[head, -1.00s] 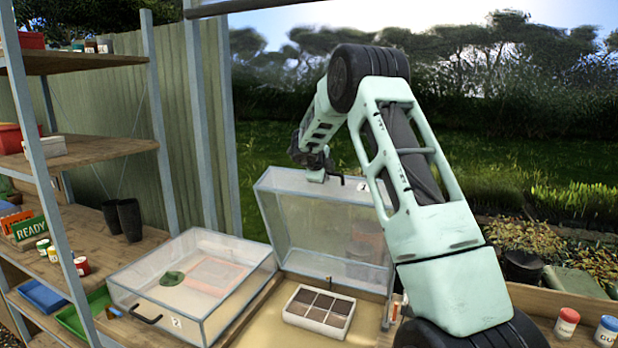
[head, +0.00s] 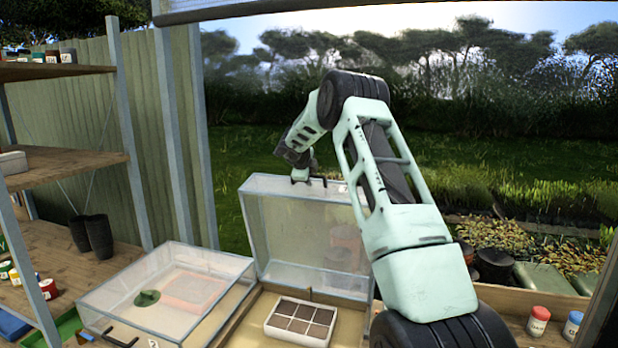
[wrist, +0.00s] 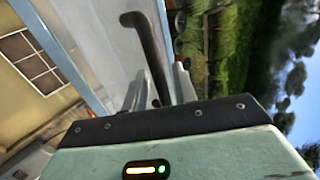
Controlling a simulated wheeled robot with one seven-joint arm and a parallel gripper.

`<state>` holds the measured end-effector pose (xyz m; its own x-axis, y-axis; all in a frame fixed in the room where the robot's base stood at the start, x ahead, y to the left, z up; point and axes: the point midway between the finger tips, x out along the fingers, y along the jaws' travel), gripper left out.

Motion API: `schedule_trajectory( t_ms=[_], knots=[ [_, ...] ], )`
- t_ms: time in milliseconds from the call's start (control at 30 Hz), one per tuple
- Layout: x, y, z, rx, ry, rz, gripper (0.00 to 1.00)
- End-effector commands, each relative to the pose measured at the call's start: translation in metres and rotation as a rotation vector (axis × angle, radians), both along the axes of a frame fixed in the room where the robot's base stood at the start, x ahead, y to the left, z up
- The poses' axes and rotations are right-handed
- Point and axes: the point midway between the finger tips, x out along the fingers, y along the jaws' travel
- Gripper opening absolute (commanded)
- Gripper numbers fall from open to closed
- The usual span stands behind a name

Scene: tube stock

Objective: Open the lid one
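The middle box has a clear, grey-framed lid (head: 290,225) standing raised at its back edge, close to upright. A dark handle (wrist: 150,50) is on the lid's upper edge. My gripper (head: 306,176) is at that upper edge. In the wrist view my gripper (wrist: 162,84) has one finger on each side of the handle. A gap shows between the handle and the right finger, so the fingers look open around it. The label on the raised lid is too small to read. A second box (head: 165,300) at left has its clear lid down.
A seedling tray (head: 300,322) with dark cells stands in the open box. Shelves (head: 65,165) with pots and jars are at left. Two jars (head: 538,320) stand on the bench at right. Grass lies behind, with free air around the lid.

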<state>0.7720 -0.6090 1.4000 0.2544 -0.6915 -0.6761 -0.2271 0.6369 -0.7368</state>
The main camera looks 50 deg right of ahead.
Motion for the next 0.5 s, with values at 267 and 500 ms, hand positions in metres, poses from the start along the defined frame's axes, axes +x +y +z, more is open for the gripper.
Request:
schedule_trajectory(
  t_ms=[267,500],
  knots=[
    [-0.001,0.000,0.000,0.000,0.001,0.000,0.30],
    [-0.006,0.015,0.013,-0.002,-0.001,0.000,0.30]
  ],
)
